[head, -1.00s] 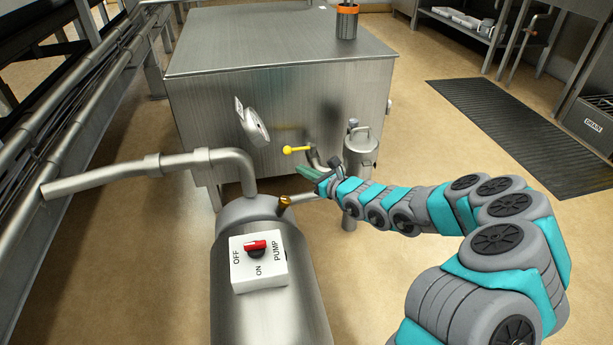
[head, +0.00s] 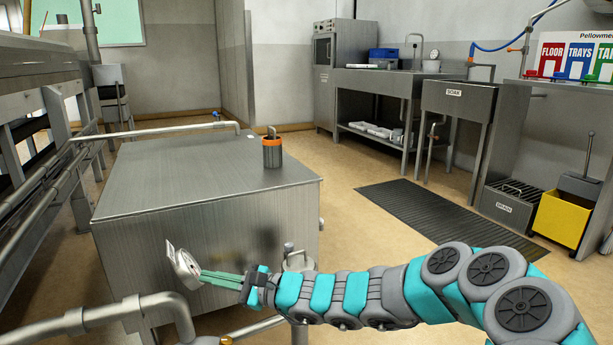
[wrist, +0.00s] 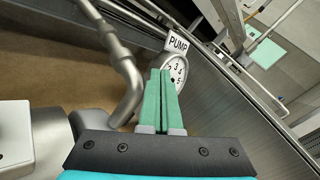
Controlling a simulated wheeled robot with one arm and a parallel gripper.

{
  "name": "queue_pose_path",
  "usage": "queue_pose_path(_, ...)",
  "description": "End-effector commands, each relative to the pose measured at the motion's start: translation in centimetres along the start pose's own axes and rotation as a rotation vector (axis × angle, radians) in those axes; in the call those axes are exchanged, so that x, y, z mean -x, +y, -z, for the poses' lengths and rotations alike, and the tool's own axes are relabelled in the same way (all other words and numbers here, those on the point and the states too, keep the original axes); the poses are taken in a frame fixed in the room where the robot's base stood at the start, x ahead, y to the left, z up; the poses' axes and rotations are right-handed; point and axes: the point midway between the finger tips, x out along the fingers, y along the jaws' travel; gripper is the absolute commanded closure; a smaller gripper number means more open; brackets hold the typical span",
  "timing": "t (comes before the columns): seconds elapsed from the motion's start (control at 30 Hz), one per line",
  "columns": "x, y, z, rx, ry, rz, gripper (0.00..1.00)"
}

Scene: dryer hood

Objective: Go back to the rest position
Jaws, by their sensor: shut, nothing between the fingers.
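My gripper (head: 222,279) is shut with nothing between its green fingers. In the head view my arm reaches in from the lower right, and the fingertips point left near a round metal gauge (head: 187,267) at the front of the steel tank (head: 207,200). In the wrist view the shut fingers (wrist: 158,100) overlap the edge of the gauge dial (wrist: 176,72), which has a PUMP label (wrist: 178,43) beside it. I cannot tell whether the fingertips touch the gauge.
A bent steel pipe (head: 100,315) runs at the lower left. An orange-rimmed canister (head: 272,152) stands on the tank. A lidded metal cylinder (head: 298,262) is behind my wrist. A dark floor mat (head: 430,213), sinks and a yellow bucket (head: 563,218) are at the right.

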Motion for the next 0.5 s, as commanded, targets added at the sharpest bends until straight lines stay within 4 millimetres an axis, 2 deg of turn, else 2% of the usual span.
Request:
queue_pose_path(0.03, 0.6, 0.5, -3.6, 0.101, -0.026, -0.054, 1.00)
queue_pose_path(0.1, 1.6, 2.3, -7.4, 0.230, -0.060, -0.140, 1.00)
queue_pose_path(0.2, 3.5, 5.6, -11.3, 0.403, -0.086, -0.275, 1.00)
queue_pose_path(0.3, 6.1, 8.9, -13.8, 0.563, -0.092, -0.420, 1.00)
queue_pose_path(0.37, 8.0, 10.9, -14.4, 0.648, -0.080, -0.512, 1.00)
queue_pose_path(0.5, 13.5, 15.1, -14.8, 0.816, -0.025, -0.745, 1.00)
